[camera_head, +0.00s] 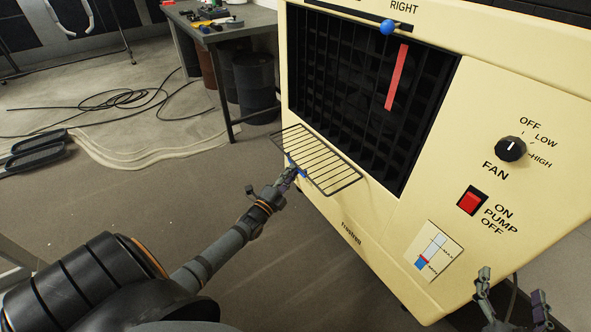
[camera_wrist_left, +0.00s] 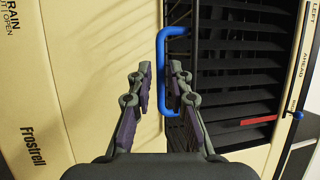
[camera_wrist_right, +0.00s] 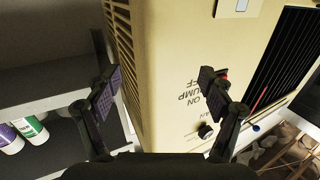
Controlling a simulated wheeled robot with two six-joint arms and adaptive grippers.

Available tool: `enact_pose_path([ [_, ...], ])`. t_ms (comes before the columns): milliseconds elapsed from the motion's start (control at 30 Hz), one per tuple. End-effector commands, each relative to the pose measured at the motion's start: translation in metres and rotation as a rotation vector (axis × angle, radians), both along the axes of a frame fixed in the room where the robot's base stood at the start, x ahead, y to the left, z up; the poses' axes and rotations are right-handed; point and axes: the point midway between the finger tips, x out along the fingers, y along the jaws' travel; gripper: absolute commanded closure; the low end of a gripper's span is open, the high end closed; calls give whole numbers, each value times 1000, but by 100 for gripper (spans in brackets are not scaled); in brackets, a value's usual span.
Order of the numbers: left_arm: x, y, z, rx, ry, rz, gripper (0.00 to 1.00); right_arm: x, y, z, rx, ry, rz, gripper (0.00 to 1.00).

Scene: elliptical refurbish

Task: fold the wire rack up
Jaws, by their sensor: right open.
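The wire rack (camera_head: 318,158) is a dark wire grid standing out from the front of the cream cooler, below its louvred opening. Its blue handle (camera_head: 296,170) is at the outer left edge, partly hidden by my left gripper (camera_head: 286,179). In the left wrist view the blue handle (camera_wrist_left: 161,85) lies between the two fingers of my left gripper (camera_wrist_left: 160,72), with a narrow gap visible beside it. My right gripper (camera_head: 513,303) is open and empty, low at the cooler's right side. In the right wrist view its fingers (camera_wrist_right: 160,82) are wide apart.
The cooler's panel (camera_head: 470,170) has a black fan knob (camera_head: 510,149), a red pump switch (camera_head: 471,201) and a water gauge. A blue slider ball (camera_head: 387,27) is at the top. A workbench (camera_head: 230,22) stands behind left. A shelf (camera_wrist_right: 60,150) with bottles is near my right gripper.

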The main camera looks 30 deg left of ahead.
Motion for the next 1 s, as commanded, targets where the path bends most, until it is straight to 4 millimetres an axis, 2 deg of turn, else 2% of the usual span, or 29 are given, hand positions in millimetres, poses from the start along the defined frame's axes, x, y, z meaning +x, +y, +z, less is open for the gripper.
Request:
enact_pose_path([
  [300,18,0,2,1,-2,0,81,1,-1,78,-6,-321,-4,19],
  [500,26,0,4,0,-1,0,81,-7,0,113,-10,-463,-4,19],
  [700,29,0,5,-1,0,1,81,-11,0,126,-10,-519,-4,19],
  [933,29,0,5,0,0,1,81,-11,0,127,-10,-521,-4,19],
  [1000,29,0,5,0,0,1,91,-11,0,127,-10,-520,-4,19],
])
